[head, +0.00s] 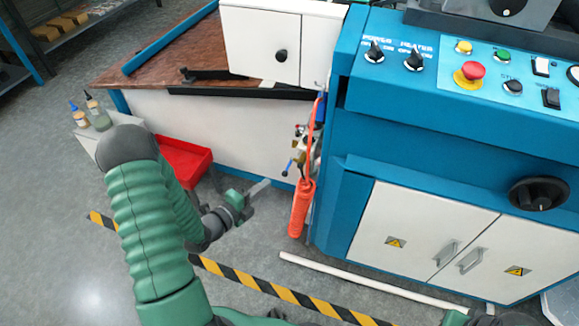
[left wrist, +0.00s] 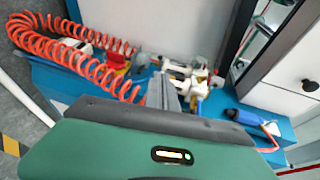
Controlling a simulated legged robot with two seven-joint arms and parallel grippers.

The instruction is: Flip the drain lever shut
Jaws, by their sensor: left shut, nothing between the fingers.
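A cluster of air fittings (head: 303,150) hangs on the side of the blue machine. A small lever with a blue tip (head: 288,166) sticks out from its lower left; I cannot tell for sure that it is the drain lever or how it is set. In the left wrist view the fittings (left wrist: 190,78) lie just beyond my fingertips, with a red and yellow part (left wrist: 117,66) to their left. My left gripper (head: 262,187) is shut and empty, below and left of the fittings; its fingers (left wrist: 162,90) hide part of them. My right gripper (head: 483,318) barely shows at the bottom edge.
A coiled orange hose (head: 301,208) hangs below the fittings and spreads across the left wrist view (left wrist: 60,48). A blue-bodied tool (left wrist: 245,117) is at the right. A red bin (head: 182,160) stands behind my left arm. A white bar (head: 370,283) lies on the floor.

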